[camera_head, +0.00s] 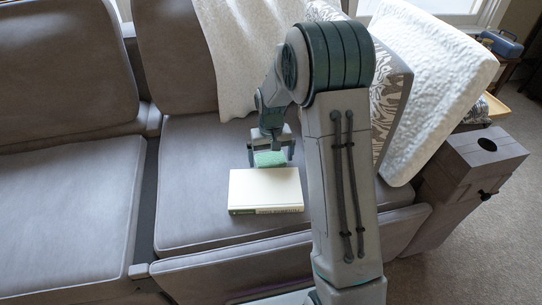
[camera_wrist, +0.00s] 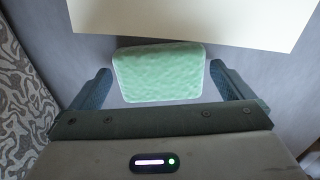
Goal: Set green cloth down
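The green cloth (camera_wrist: 160,74) is a small, thick, folded pad in pale green, seen between my fingers in the wrist view. In the head view the green cloth (camera_head: 270,159) shows low between the fingers, just behind the book, over the grey sofa seat (camera_head: 195,170). My gripper (camera_wrist: 161,68) points down with its fingers wide apart. Narrow gaps show between the cloth's sides and the fingers. In the head view my gripper (camera_head: 271,156) is low over the seat. Whether the cloth's underside touches the seat is hidden.
A cream book (camera_head: 264,187) lies flat on the seat just in front of the cloth; its cover (camera_wrist: 235,22) also fills the top of the wrist view. A patterned cushion (camera_head: 388,100) and a white pillow (camera_head: 436,85) stand at right. The seat left of the book is clear.

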